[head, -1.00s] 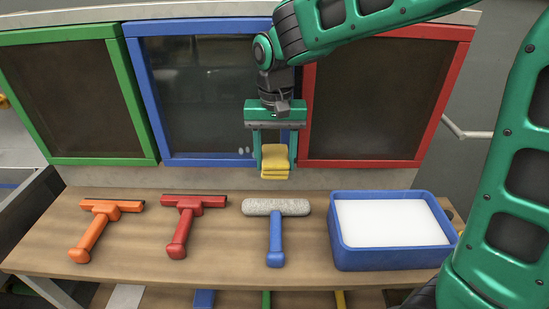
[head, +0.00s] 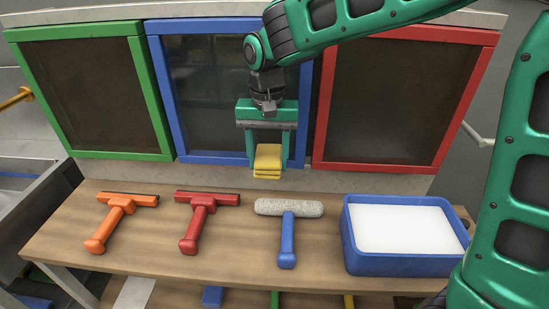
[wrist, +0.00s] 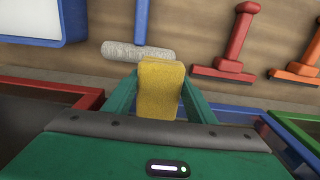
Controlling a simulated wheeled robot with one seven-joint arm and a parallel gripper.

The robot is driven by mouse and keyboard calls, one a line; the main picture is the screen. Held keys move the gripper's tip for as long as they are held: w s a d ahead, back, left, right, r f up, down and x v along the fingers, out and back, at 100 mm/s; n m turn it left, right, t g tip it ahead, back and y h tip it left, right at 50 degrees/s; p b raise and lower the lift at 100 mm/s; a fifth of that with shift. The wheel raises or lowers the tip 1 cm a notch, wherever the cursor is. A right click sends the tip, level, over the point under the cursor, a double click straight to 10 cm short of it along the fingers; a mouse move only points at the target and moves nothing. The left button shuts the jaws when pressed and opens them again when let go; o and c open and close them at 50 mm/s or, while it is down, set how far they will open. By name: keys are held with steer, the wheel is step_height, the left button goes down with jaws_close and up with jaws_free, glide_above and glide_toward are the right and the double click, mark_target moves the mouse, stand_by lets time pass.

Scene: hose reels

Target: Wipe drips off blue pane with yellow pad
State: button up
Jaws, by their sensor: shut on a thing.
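The blue pane (head: 207,95) stands upright behind the table, between the green-framed and red-framed panes. Its lower right part is hidden behind my gripper and arm. My gripper (head: 267,160) is shut on the folded yellow pad (head: 267,168) and holds it above the back of the table, in front of the blue frame's lower right corner. In the wrist view the yellow pad (wrist: 160,90) sits between the two green fingers. I cannot make out drips on the blue pane now, and I cannot tell whether the pad touches it.
On the table lie an orange squeegee (head: 118,220), a red squeegee (head: 200,217) and a blue-handled roller (head: 287,240). A blue tray (head: 400,264) with a white inside stands at the right. The green-framed pane (head: 90,95) and red-framed pane (head: 400,95) flank the blue one.

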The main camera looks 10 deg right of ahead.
steer(key=shift+w+a, duration=0.1)
steer(key=shift+a, duration=0.9)
steer(key=shift+w+a, duration=0.3)
steer(key=shift+a, duration=0.55)
steer(key=shift+w+a, duration=0.3)
steer(key=shift+a, duration=0.5)
steer(key=s+a, duration=0.1)
steer(key=s, duration=0.6)
steer(key=shift+a, duration=0.2)
